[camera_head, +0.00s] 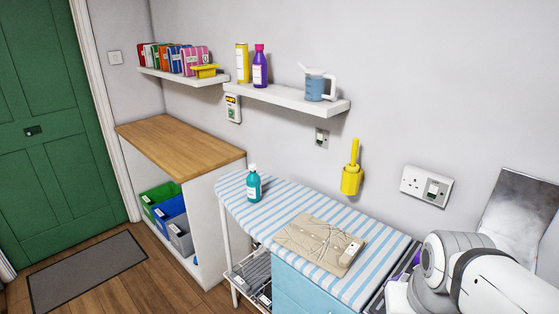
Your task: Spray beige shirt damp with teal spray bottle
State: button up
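A teal bottle with a white top (253,184) stands upright near the far left end of the striped ironing board (290,203). A beige shirt (318,243) lies folded flat on the board, to the right of the bottle and nearer to me. A small white item, too small to identify, lies on the shirt's right side. My white and grey arm (480,270) shows at the lower right, apart from the shirt and bottle. My gripper is not in view.
Wall shelves (285,98) above the board hold bottles, a jug (320,84) and several coloured boxes. A yellow brush in a holder (352,170) hangs on the wall behind the board. A wooden-topped cabinet (180,142) stands left; the board between bottle and shirt is clear.

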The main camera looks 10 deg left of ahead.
grip_shut()
dwell(1.3)
